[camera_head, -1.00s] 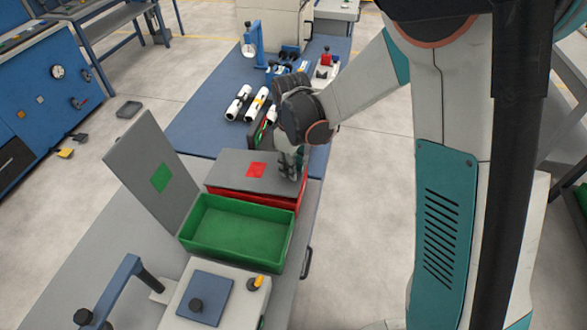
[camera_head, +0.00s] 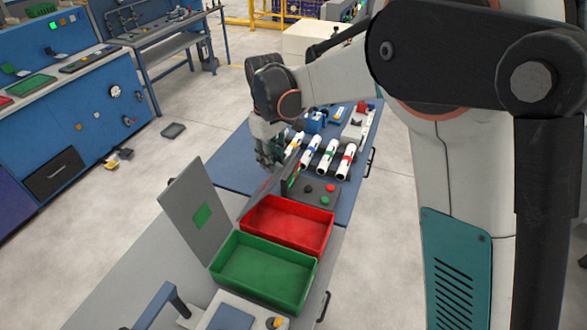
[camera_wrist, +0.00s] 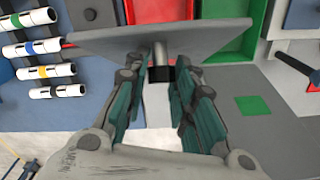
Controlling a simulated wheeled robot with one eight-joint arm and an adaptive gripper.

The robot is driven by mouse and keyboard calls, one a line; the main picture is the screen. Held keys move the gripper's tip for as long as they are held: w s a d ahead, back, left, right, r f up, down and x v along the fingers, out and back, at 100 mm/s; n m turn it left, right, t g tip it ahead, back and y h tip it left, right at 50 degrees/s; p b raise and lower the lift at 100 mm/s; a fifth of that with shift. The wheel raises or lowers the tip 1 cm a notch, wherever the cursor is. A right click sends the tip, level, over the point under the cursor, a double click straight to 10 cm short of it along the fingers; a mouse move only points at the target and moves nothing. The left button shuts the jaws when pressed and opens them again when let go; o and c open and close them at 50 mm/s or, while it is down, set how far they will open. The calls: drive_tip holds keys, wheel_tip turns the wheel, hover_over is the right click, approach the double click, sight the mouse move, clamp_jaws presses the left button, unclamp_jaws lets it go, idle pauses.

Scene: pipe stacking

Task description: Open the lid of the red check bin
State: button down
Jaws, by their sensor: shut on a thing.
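The red check bin (camera_head: 290,225) stands on the bench with its inside showing in the head view. Its grey lid (camera_head: 262,192) is raised, tilted up at the bin's far left side and seen nearly edge-on. In the wrist view the lid (camera_wrist: 160,38) spans the top, with a short metal post and dark knob (camera_wrist: 160,70) on it. My gripper (camera_wrist: 161,80) is shut on this lid handle. In the head view my gripper (camera_head: 267,162) is at the lid's upper edge, its fingertips partly hidden.
A green bin (camera_head: 262,272) with its grey lid (camera_head: 198,212) open stands in front of the red bin. Several white pipes with coloured bands (camera_head: 328,156) lie behind it, beside a grey button panel (camera_head: 318,193). Blue bench surface (camera_head: 228,165) is clear at left.

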drive_tip(key=w+a, duration=0.3)
drive_tip(key=a, duration=0.5)
drive_tip(key=w+a+p, duration=0.1)
drive_tip(key=w+a, duration=0.2)
drive_tip(key=a, duration=0.5)
drive_tip(key=shift+w+a+r, duration=0.15)
drive_tip(key=shift+w+r, duration=0.05)
drive_tip(key=shift+r, duration=0.2)
drive_tip(key=c, duration=1.7)
unclamp_jaws()
drive_tip(key=o, duration=0.3)
drive_tip(key=shift+s+a, duration=0.1)
drive_tip(key=shift+s, duration=0.1)
drive_tip(key=shift+w, duration=0.1)
drive_tip(key=shift+w, duration=0.1)
